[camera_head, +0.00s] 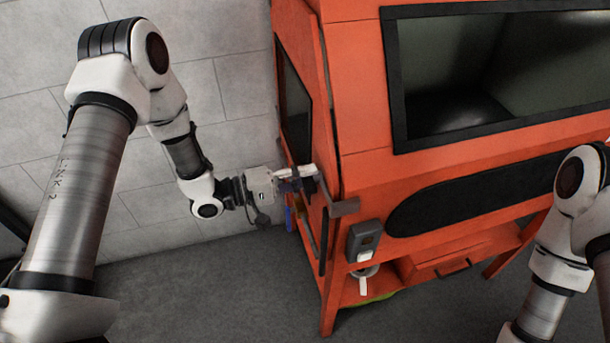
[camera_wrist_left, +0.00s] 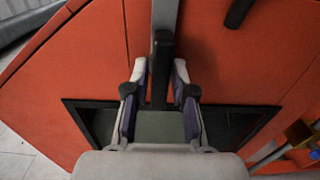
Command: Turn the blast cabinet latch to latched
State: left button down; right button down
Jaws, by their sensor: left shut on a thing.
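The orange blast cabinet (camera_head: 358,120) stands in the middle and right of the head view, with its side door toward my left arm. My left gripper (camera_head: 303,181) is at that side, close to the cabinet's front corner. In the left wrist view the dark, bar-shaped latch handle (camera_wrist_left: 162,62) lies between the fingertips of my left gripper (camera_wrist_left: 161,75). The gripper is shut on it, and the bar runs upright in that picture. In the head view the fingers largely hide the handle. My right arm shows at the right, but its gripper is out of view.
A grey bar (camera_head: 345,208) juts from the cabinet's front corner, just right of my left gripper. A dark control box (camera_head: 364,240) sits below it. The side door has a black-framed window (camera_head: 294,105). Grey floor (camera_head: 200,285) is clear at the lower left.

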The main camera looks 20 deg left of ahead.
pick_arm(q)
jog(key=shift+w+r, duration=0.1)
jog(key=c, duration=1)
grip_release()
jog(key=shift+c, duration=0.2)
jog(key=shift+o, duration=0.3)
jog(key=shift+a, duration=0.1)
jog(key=v, duration=1.2)
